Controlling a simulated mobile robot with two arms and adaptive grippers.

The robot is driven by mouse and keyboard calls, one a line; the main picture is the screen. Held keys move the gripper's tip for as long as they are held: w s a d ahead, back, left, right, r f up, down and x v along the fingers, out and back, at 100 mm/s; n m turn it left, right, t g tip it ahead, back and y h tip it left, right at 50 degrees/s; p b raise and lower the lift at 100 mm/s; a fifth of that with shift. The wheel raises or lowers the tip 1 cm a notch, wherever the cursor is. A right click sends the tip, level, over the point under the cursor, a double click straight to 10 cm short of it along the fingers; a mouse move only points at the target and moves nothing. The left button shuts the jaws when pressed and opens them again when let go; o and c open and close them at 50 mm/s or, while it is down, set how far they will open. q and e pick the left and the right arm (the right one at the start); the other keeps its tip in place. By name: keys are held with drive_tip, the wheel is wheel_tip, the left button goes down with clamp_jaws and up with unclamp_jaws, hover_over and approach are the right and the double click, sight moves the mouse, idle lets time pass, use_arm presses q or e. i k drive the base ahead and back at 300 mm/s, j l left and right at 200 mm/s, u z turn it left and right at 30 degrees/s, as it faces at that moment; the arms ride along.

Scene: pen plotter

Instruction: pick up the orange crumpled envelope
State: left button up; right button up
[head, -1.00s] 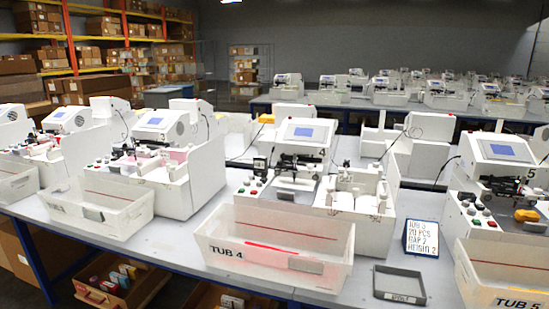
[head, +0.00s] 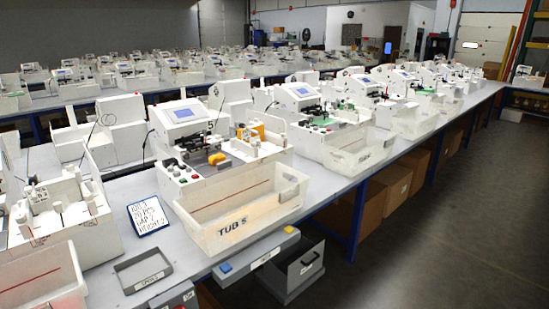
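A small crumpled-looking orange item (head: 217,158) lies on the front of the white machine (head: 190,150) behind the TUB 5 bin. It may be the orange envelope, but it is too small to be sure. A second orange-yellow shape (head: 258,130) shows at the right side of the same machine, partly hidden by white parts. Neither of my grippers is in view.
The white TUB 5 bin (head: 242,215) stands at the table's front edge. A shallow grey tray (head: 143,271) and a handwritten sign (head: 147,216) are left of it. Below are a grey open drawer (head: 292,270) and cardboard boxes (head: 393,185). The floor (head: 450,240) at right is clear.

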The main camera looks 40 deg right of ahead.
sight(214, 160)
drive_tip(key=z, duration=0.95)
drive_tip(key=i+l+u, duration=0.1)
drive_tip(key=l, duration=0.25)
